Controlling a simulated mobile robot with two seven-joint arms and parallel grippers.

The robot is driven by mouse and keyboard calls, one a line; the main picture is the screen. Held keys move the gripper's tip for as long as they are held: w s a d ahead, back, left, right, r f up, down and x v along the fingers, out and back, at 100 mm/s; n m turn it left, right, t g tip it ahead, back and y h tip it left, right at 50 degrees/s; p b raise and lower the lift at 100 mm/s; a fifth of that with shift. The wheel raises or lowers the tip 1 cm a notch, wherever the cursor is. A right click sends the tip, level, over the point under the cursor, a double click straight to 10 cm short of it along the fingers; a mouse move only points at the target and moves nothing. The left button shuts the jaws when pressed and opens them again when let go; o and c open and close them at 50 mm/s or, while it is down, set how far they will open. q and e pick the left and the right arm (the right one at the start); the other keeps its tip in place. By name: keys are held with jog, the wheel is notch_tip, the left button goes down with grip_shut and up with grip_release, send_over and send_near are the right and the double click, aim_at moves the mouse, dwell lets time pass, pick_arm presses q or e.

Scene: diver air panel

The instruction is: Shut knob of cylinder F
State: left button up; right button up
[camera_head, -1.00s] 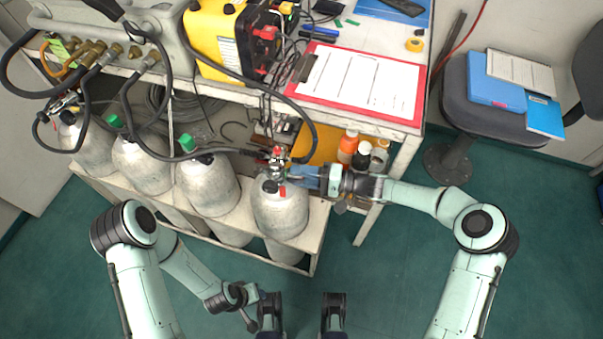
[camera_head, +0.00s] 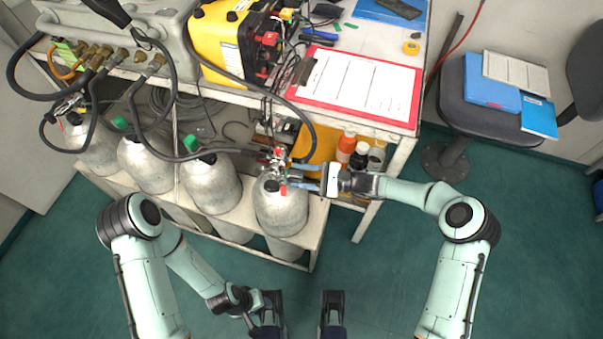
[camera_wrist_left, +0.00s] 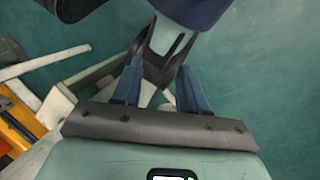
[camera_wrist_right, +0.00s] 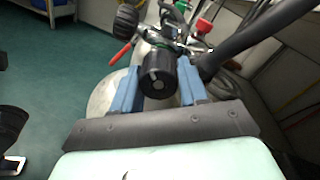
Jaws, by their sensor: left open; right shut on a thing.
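The rightmost grey cylinder (camera_head: 281,212) stands in the rack; I can read no letter on it. Its valve has a black knob (camera_wrist_right: 158,82), seen nearly end-on with a pale mark on its face in the right wrist view. My right gripper (camera_head: 307,177) reaches it from the right, and its blue fingers are shut on the knob, one on each side. A red lever (camera_wrist_right: 120,54) shows beside the valve. My left gripper (camera_wrist_left: 157,78) is open and empty, low in front of the rack, with a dark part of my own body close beyond its fingers.
Other cylinders (camera_head: 209,185) with green-capped valves stand to the left. Black hoses (camera_head: 150,143) run over them to the panel (camera_head: 120,38). A clipboard (camera_head: 360,83) lies on the bench above. Bottles (camera_head: 346,148) stand right of the valve. The floor in front is clear.

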jog(key=shift+m, duration=0.9)
jog(key=m+p, duration=0.1)
jog(key=m, duration=0.3)
jog(key=shift+m, duration=0.3)
jog(key=m+p, duration=0.1)
jog(key=m, duration=0.5)
jog(key=shift+y+p, duration=0.3)
jog(key=shift+p, duration=0.05)
jog(key=m, duration=0.4)
jog(key=shift+p, duration=0.4)
jog(key=m+p, duration=0.1)
jog(key=m, duration=0.2)
jog(key=shift+s+m, duration=0.1)
jog(key=shift+m, duration=0.3)
pick_arm(q)
jog(key=shift+g, duration=0.5)
jog(key=r, duration=0.1)
jog(key=s+r+p, duration=0.1)
jog(key=r, duration=0.1)
jog(key=s+r, duration=0.1)
jog(key=r, duration=0.1)
jog(key=shift+s+d, duration=0.1)
jog(key=shift+s, duration=0.15)
pick_arm(e)
jog(key=m, duration=0.6)
jog(key=shift+t, duration=0.4)
jog(key=shift+m, duration=0.3)
jog(key=o, duration=1.1)
jog(key=shift+c, duration=0.2)
